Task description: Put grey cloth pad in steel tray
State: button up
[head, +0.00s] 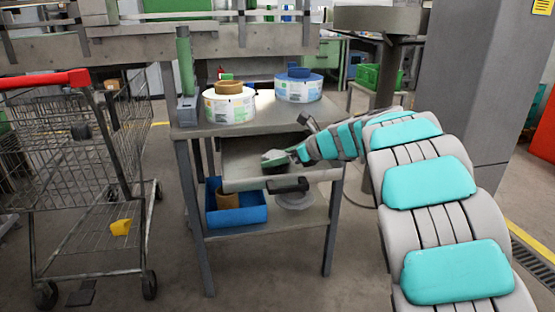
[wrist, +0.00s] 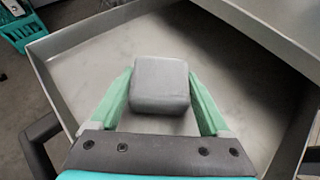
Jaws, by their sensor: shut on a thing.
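My gripper (wrist: 160,85) has green fingers shut on the sides of a grey cloth pad (wrist: 161,84), a rounded block. In the head view my gripper (head: 277,159) is over the pulled-out drawer-like steel tray (head: 240,180) under the worktop; the pad cannot be made out clearly there. In the wrist view the pad is inside the outline of the steel tray (wrist: 85,75), over its bare floor. Whether the pad touches the floor cannot be told.
The worktop (head: 255,118) overhangs the tray's back and holds two label reels (head: 229,104) (head: 298,88). A dark handle (head: 288,185) is on the tray's front. A blue bin (head: 240,215) stands on the lower shelf. A wire cart (head: 85,190) stands at left.

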jog(key=shift+f, duration=0.1)
jog(key=o, duration=1.2)
jog(key=shift+c, duration=0.2)
jog(key=shift+s+d+r, duration=0.1)
jog(key=shift+d+r, duration=0.1)
jog(key=v, duration=1.1)
jog(key=shift+s+d+r, duration=0.1)
jog(key=shift+d, duration=0.1)
